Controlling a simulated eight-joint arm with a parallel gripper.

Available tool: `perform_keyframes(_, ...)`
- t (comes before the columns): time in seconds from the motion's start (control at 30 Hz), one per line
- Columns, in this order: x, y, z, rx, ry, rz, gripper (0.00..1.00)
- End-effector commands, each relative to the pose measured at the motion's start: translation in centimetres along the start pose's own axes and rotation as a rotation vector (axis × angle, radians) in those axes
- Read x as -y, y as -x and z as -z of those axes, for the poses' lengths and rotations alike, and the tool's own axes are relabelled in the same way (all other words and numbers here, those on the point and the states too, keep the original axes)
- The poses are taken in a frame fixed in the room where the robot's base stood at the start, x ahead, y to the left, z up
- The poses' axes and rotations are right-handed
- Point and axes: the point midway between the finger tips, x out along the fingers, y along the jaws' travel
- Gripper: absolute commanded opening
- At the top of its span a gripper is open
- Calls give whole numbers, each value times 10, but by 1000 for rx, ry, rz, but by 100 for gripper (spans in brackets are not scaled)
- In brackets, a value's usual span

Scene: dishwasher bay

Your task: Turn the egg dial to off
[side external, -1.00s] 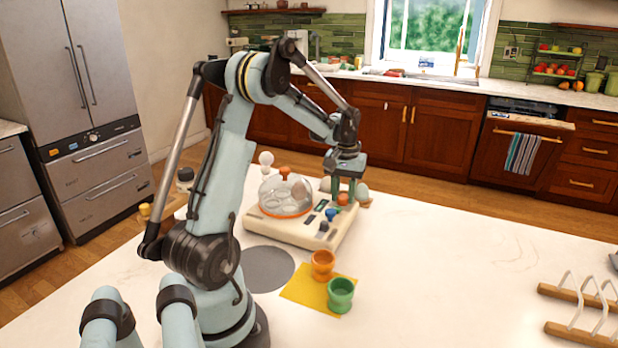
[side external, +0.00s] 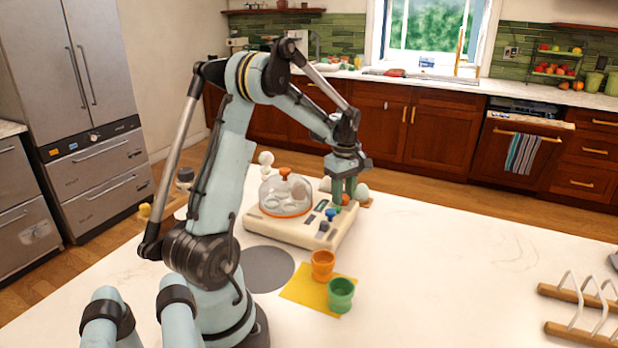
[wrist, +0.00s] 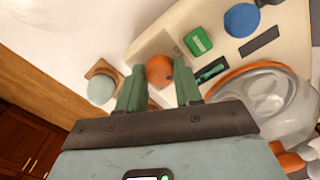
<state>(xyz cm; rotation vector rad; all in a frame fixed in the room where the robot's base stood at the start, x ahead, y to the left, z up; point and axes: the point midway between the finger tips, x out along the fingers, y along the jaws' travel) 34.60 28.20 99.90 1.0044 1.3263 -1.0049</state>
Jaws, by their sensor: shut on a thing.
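The cream egg cooker (side external: 275,231) stands on the white counter with a clear, orange-rimmed dome (side external: 285,197). Its orange dial (side external: 346,199) is at the far right corner of the panel. In the wrist view the orange dial (wrist: 159,70) lies between the two green fingers of my gripper (wrist: 160,80). My gripper also shows in the side view (side external: 343,200), pointing down and shut on the dial. The dial's pointer and markings cannot be made out.
A blue knob (wrist: 241,19) and a green switch (wrist: 198,41) are close by on the panel. A pale egg (wrist: 101,89) sits on a wooden holder beside the cooker. Orange (side external: 322,264) and green (side external: 340,294) cups stand on a yellow mat in front.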

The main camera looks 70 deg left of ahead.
Motion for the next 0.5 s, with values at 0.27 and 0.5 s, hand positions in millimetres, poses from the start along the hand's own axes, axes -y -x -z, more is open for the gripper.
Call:
perform_keyframes(0.27, 0, 1, 0, -1, 263, -1, 4)
perform_keyframes(0.5, 0, 1, 0, -1, 490, -1, 4)
